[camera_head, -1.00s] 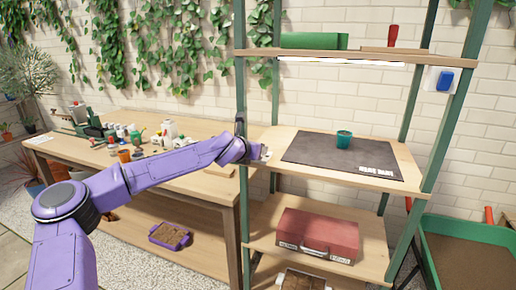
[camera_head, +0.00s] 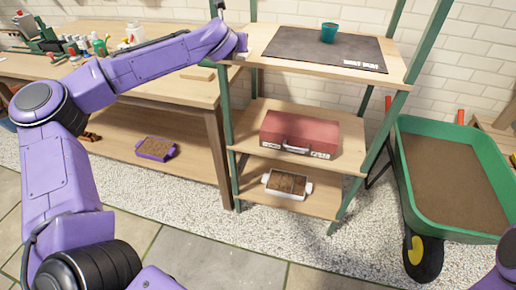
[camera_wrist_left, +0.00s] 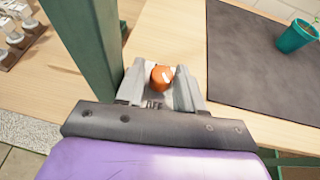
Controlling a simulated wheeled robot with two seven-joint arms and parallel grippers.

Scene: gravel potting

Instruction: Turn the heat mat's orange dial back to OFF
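The orange dial (camera_wrist_left: 161,77) with a pale pointer mark shows in the left wrist view, close to the shelf's left post. My left gripper (camera_wrist_left: 161,84) straddles it, one finger on each side, with very little gap; I cannot tell whether the fingers press on it. Dark lettering, partly hidden, shows between the fingers and the palm. The dark heat mat (camera_head: 325,50) lies on the upper shelf board, with a teal pot (camera_head: 329,33) on it. In the head view my left gripper (camera_head: 243,50) is at that board's left edge, and the dial is hidden. My right gripper is not in view.
The green shelf post (camera_wrist_left: 88,50) stands close left of my left gripper. A wooden bench (camera_head: 190,88) is left, a green wheelbarrow (camera_head: 455,232) right.

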